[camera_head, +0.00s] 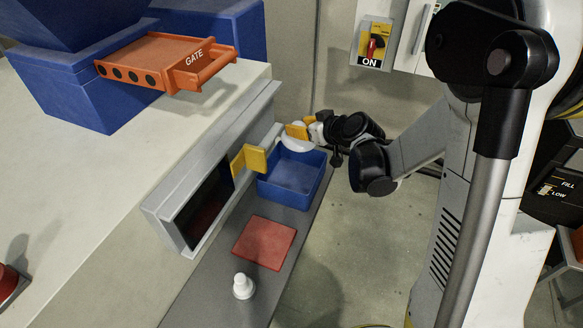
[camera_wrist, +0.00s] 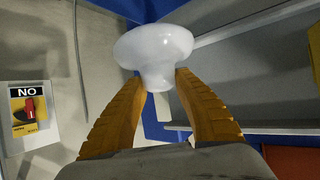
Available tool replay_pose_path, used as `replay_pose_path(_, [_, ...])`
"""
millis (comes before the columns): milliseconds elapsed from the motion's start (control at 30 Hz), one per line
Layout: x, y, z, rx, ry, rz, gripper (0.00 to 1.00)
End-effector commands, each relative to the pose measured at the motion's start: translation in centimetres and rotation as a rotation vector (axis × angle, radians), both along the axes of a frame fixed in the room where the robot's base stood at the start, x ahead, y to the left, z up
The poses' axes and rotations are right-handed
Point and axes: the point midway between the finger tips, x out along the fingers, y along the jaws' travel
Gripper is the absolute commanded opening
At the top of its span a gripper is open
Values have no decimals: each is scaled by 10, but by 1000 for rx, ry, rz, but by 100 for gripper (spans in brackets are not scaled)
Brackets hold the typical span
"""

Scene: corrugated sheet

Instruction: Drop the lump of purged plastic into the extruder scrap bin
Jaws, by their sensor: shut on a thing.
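My gripper (camera_head: 298,132) has yellow fingers shut on a white, smooth, rounded lump (camera_head: 295,144). In the wrist view the lump (camera_wrist: 155,46) looks like a mushroom, with a wide cap and a narrower neck between the fingertips (camera_wrist: 158,82). An open blue bin (camera_head: 289,193) stands on the grey ledge beside the machine and looks empty. In the head view the lump overlaps the bin's far rim. It appears held above the bin, but its exact height is unclear.
A yellow flap (camera_head: 249,160) stands out beside the dark machine opening (camera_head: 207,204), close to the bin. A red pad (camera_head: 265,243) and a white knob-like object (camera_head: 243,287) are nearer on the ledge. An ON switch (camera_head: 373,43) is on the wall behind.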

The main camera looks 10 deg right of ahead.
Motion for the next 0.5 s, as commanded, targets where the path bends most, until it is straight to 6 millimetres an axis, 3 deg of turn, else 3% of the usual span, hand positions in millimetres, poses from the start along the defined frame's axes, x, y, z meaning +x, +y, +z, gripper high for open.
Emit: replay_pose_path(500, [0,0,-56,0,0,0,0])
